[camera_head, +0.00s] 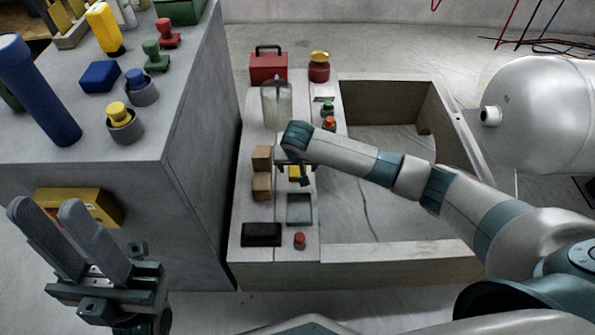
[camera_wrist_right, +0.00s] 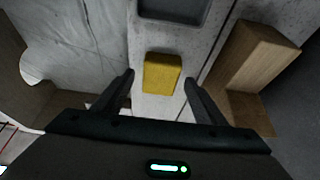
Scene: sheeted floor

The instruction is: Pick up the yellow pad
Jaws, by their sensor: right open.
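The yellow pad (camera_wrist_right: 162,73) lies flat on a pale plank surface in the right wrist view, just beyond and between the fingertips. In the head view it shows as a small yellow patch (camera_head: 295,173) partly hidden by my right gripper (camera_head: 296,178). My right gripper also shows in the wrist view (camera_wrist_right: 158,90), with its two fingers spread apart and nothing between them. My left gripper (camera_head: 48,225) is at the lower left of the head view, its fingers pointing up, apart from each other and empty, far from the pad.
Wooden blocks (camera_head: 262,186) stand close to the left of the pad. A grey tray (camera_head: 299,209), a black tray (camera_head: 261,234) and a red knob (camera_head: 299,241) lie nearer. A clear container (camera_head: 277,105) and red toolbox (camera_head: 268,65) stand farther back. A tall grey cabinet (camera_head: 110,165) is at left.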

